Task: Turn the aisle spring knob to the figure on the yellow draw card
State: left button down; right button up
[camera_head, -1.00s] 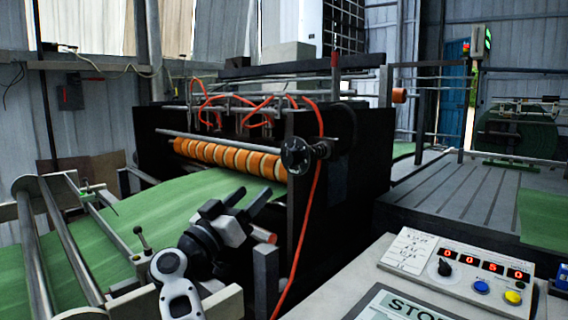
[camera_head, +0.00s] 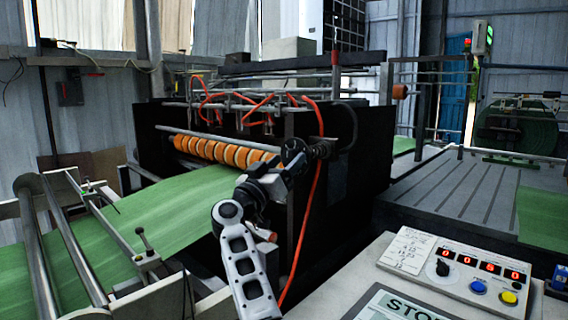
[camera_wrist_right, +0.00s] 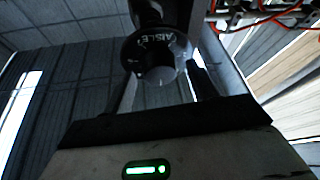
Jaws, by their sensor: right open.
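The dark round aisle spring knob (camera_head: 294,150) sticks out of the near side of the black machine frame. In the right wrist view the knob (camera_wrist_right: 152,55) shows the word AISLE on its rim. My right gripper (camera_head: 281,172) is at the knob in the head view. In the right wrist view its open fingers (camera_wrist_right: 163,75) stand on either side of the knob; I cannot tell whether they touch it. The figure on the knob is not readable. I see no yellow card; a white card (camera_head: 408,250) with small handwriting lies on the console. My left gripper is not in view.
The console (camera_head: 455,272) at lower right carries a red digit display, a black dial, and blue and yellow buttons. A red hose (camera_head: 312,210) hangs down the machine frame close to my right gripper. Orange rollers (camera_head: 225,152) and green sheet (camera_head: 165,215) lie to the left.

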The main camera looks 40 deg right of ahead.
jog(key=c, duration=1)
